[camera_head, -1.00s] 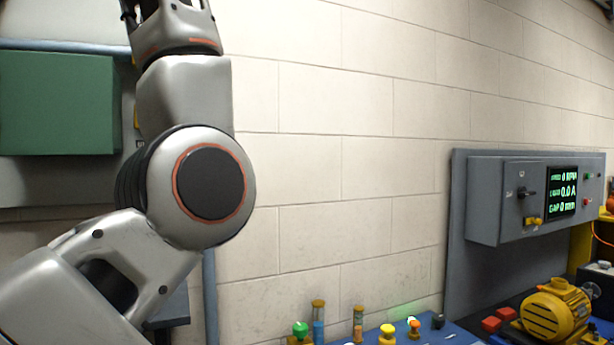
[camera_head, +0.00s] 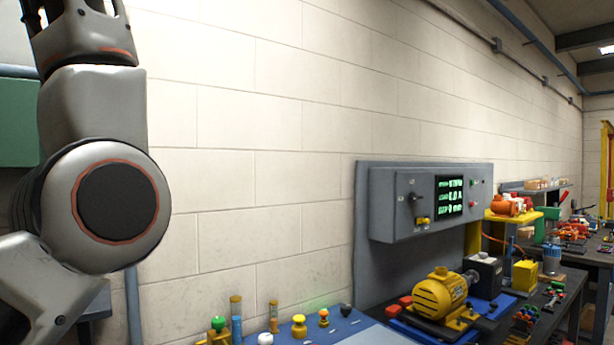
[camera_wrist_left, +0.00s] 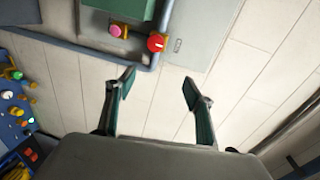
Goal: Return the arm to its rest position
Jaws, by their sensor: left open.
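My left arm stands raised at the left of the head view, its forearm pointing up. The base of my left gripper (camera_head: 80,25) shows at the top left edge there, with its tips cut off by the frame. In the left wrist view my left gripper (camera_wrist_left: 157,85) is open, its two dark green fingers wide apart. Nothing is between the fingers; the pale wall lies behind them. My right gripper is in neither view.
A grey control panel (camera_head: 430,203) with a lit display is on the wall. A yellow motor (camera_head: 440,294) sits on the bench below it. Several coloured knobs stand on a blue board (camera_head: 345,328). A red button (camera_wrist_left: 157,42) and grey pipe are near my left fingers' view.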

